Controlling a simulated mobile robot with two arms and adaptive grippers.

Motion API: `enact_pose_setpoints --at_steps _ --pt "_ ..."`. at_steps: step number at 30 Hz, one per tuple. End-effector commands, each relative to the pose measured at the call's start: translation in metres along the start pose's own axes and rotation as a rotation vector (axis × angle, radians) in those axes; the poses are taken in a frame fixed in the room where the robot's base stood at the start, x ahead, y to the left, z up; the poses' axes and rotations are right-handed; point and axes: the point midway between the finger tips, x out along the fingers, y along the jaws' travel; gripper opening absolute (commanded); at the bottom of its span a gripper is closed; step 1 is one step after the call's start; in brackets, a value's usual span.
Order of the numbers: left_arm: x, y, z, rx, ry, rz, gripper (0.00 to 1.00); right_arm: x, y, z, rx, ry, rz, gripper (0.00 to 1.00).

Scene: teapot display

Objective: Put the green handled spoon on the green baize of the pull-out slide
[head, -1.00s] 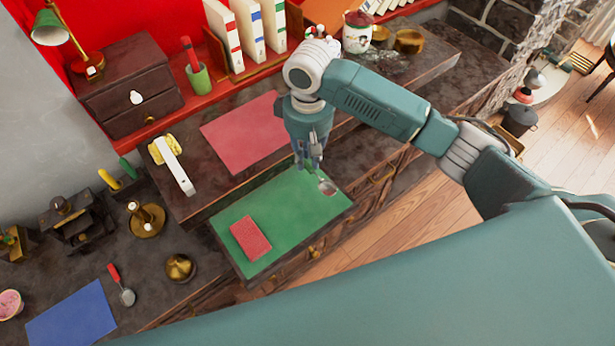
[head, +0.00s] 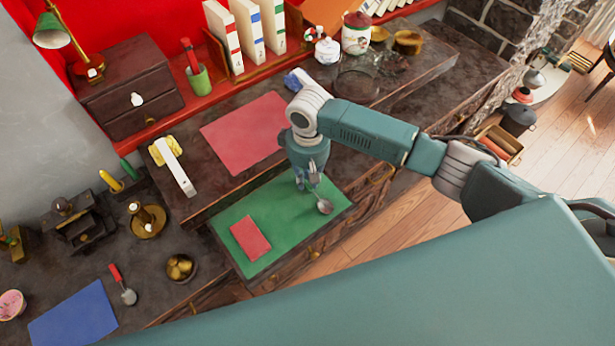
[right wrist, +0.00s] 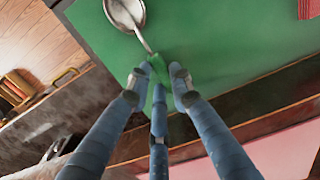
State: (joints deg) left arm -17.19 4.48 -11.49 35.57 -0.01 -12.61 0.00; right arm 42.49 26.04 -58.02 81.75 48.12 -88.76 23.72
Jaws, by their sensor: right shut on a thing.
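The pull-out slide with green baize (head: 285,222) extends from the desk front, and the baize also fills the upper part of the right wrist view (right wrist: 220,45). My right gripper (head: 308,184) is over the baize's right part, shut on the green handled spoon (head: 325,207). In the right wrist view the fingers (right wrist: 158,80) close around the green handle, and the metal bowl (right wrist: 126,12) points away from them over the baize. I cannot tell whether the spoon touches the baize. My left gripper is not in view.
A red booklet-like block (head: 250,238) lies on the baize's left part. A pink mat (head: 245,132) lies on the desk behind the slide. A red-handled spoon (head: 127,294) lies beside a blue mat (head: 73,318) at lower left. The baize's middle is clear.

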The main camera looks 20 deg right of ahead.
Motion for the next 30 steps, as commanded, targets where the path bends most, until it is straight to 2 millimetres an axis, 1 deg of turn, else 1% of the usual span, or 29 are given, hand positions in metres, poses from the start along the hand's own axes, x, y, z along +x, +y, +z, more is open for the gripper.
enact_pose_setpoints --at_steps 1,2,4,5,13,17,20,27,30 --pt "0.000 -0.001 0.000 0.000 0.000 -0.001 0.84 0.002 0.000 0.000 0.001 -0.001 -0.001 0.02" --pt "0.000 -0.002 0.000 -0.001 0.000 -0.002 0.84 0.002 0.000 0.000 0.001 -0.001 0.000 0.22" --pt "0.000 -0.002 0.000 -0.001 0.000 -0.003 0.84 0.002 0.000 0.000 0.000 -0.001 0.000 0.36" --pt "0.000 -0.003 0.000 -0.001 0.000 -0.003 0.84 0.002 0.000 0.000 0.000 -0.001 0.000 0.39" --pt "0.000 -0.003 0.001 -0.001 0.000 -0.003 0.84 0.001 0.000 0.000 0.000 0.000 0.000 0.39" --pt "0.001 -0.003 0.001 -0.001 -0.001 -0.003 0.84 -0.007 0.000 -0.001 -0.001 0.003 0.000 0.39" --pt "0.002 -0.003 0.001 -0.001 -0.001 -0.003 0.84 -0.023 0.000 -0.002 -0.001 0.004 0.000 0.39" --pt "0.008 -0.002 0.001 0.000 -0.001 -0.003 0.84 -0.075 0.000 -0.001 -0.001 0.003 -0.001 0.39" --pt "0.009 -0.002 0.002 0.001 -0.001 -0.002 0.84 -0.094 0.000 -0.001 0.000 0.003 0.000 0.39"
